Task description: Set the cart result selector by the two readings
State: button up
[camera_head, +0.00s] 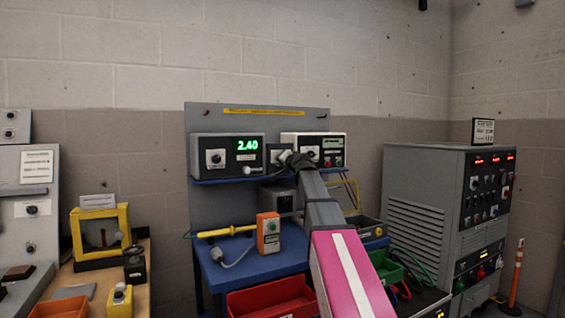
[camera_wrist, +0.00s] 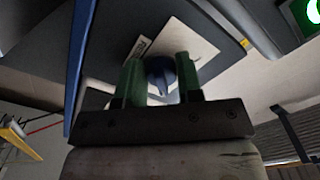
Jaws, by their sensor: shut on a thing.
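My gripper (camera_head: 296,160) reaches the instruments on the shelf of the blue cart (camera_head: 250,272). In the wrist view its green fingers (camera_wrist: 160,82) are shut on a dark blue knob (camera_wrist: 162,72), which sits over a white label plate on a grey panel. In the head view the gripper hides that knob. A small grey box (camera_head: 273,156) stands just left of the gripper, partly covered. The grey meter (camera_head: 228,155) to its left shows 2.40 in green. The white-faced meter (camera_head: 326,141) to its right has a display too small to read.
An orange handheld unit (camera_head: 268,234), a yellow probe (camera_head: 230,231) and a red bin (camera_head: 268,300) are on the cart. A grey cabinet (camera_head: 425,200) stands right. A bench with a yellow-framed box (camera_head: 100,233) is left. My arm crosses the cart's front.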

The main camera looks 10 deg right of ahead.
jog(key=o, duration=0.8)
jog(key=shift+o, duration=0.2)
jog(key=shift+s, duration=0.15)
jog(key=v, duration=1)
jog(key=shift+s+d, duration=0.15)
jog(key=shift+s, duration=0.15)
